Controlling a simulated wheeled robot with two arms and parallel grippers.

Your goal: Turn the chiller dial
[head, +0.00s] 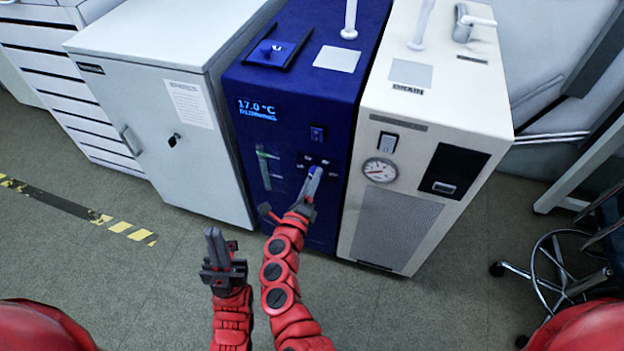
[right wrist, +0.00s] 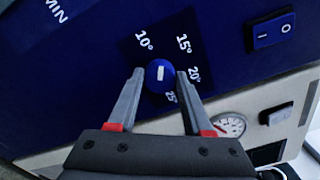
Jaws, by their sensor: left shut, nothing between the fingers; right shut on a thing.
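The blue chiller (head: 300,90) stands in the middle of the head view, its display (head: 257,109) reading 17.0 °C. The chiller dial is a round blue knob (right wrist: 160,75) with a white mark, on a dark plate (right wrist: 128,50) with 10°, 15° and 20° labels around it. My right gripper (head: 315,176) reaches the chiller's front; in the right wrist view its two fingers (right wrist: 160,82) are on either side of the knob, shut on it. My left gripper (head: 217,243) is shut and empty, over the floor in front of the white cabinet.
A rocker switch (right wrist: 273,30) is on the chiller front near the dial. A white unit with a pressure gauge (head: 380,170) stands close on the right. A white cabinet (head: 165,130) stands on the left. A wheeled chair (head: 560,270) is at the right. Floor in front is clear.

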